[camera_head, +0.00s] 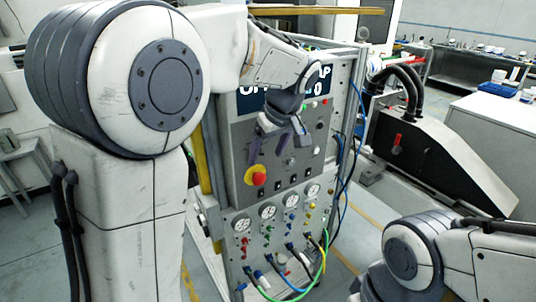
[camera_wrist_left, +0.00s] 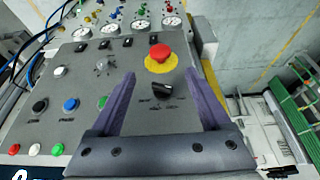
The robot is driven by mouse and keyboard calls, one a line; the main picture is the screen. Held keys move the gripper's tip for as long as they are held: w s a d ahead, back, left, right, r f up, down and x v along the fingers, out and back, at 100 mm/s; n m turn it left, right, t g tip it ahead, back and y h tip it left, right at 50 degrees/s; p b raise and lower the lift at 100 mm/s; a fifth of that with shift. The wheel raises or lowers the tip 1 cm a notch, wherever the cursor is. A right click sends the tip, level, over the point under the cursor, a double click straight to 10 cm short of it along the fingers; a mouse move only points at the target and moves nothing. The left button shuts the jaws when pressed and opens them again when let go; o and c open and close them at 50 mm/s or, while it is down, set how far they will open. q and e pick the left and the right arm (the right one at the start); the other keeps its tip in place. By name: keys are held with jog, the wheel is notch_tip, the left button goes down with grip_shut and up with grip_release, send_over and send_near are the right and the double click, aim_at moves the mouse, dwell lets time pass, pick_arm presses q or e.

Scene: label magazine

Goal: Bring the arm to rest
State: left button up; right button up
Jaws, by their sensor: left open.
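My left arm comes in from the left and reaches in front of a grey control panel (camera_head: 238,150). My left gripper (camera_head: 278,146) hangs before the upper part of this panel. Its two dark purple fingers are spread wide with nothing between them; they also show in the left wrist view (camera_wrist_left: 160,78). In that view a black selector knob (camera_wrist_left: 163,88) appears between the fingers, and a red mushroom button on a yellow plate (camera_wrist_left: 160,55) lies just beyond the tips. I cannot tell the exact gap to the panel. My right arm (camera_head: 420,255) shows at the lower right; its gripper is out of view.
Gauges (camera_head: 267,211) and coloured hoses (camera_head: 292,290) occupy the panel's lower part. Blue cables (camera_head: 357,110) run along its right side. A dark machine with a red handle (camera_head: 397,143) stands to the right. A white-topped bench (camera_head: 505,112) is at the far right.

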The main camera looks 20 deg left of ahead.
pick_arm(q)
jog(key=shift+r, duration=0.2)
jog(key=shift+s+d+f, duration=0.1)
jog(key=s+d+f+m+g+h+b, duration=0.1)
jog(key=s+d+f+m, duration=0.3)
jog(key=s, duration=0.5)
jog(key=s+d+f+m+g+h+b, duration=0.1)
jog(key=s+d+f+m+h, duration=0.1)
jog(key=s+d+f+m, duration=0.3)
jog(key=s+d+f+m+h+b, duration=0.1)
jog(key=s+d+f+m, duration=0.4)
jog(key=s, duration=0.8)
jog(key=m, duration=0.3)
jog(key=shift+s+m+g+h, duration=0.3)
jog(key=shift+s+m+g, duration=0.1)
jog(key=shift+a+f, duration=0.1)
